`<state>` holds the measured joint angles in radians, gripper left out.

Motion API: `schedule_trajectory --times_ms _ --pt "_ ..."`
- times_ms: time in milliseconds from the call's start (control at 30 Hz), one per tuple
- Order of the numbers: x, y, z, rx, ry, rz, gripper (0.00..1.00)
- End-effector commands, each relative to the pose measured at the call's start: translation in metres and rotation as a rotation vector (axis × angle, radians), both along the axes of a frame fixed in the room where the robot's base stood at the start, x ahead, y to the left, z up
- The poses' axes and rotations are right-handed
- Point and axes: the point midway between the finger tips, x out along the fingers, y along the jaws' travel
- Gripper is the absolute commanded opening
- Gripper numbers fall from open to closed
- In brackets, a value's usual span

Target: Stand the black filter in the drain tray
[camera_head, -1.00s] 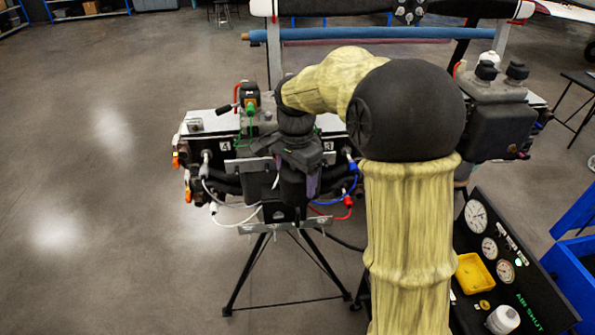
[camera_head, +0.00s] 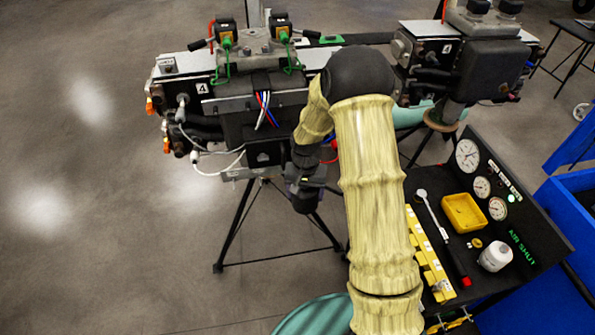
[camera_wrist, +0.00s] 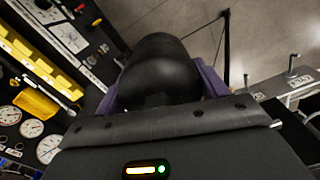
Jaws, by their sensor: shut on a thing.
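A shallow yellow tray (camera_head: 463,212), which looks like the drain tray, lies on the cart top to the right, apart from my gripper. It also shows in the wrist view (camera_wrist: 36,104) and looks empty.
The near stand (camera_head: 255,105) has loose cables. A teal round thing (camera_head: 308,318) sits at the bottom edge. The floor at left is clear.

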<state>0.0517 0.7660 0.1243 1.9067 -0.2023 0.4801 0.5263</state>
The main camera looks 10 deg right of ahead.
Motion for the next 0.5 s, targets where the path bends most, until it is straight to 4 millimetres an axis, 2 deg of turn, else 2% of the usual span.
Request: schedule_trajectory --times_ms 33,233,300,400,500 --pt "-0.005 -0.003 -0.028 0.0 0.008 0.035 0.31" --pt "-0.024 -0.013 -0.104 0.003 0.008 0.197 0.31" --pt "-0.031 -0.015 -0.123 0.004 0.006 0.245 0.31" --pt "-0.037 -0.017 -0.14 0.006 0.004 0.29 0.31" --pt "-0.039 -0.017 -0.145 0.007 0.001 0.309 0.31"
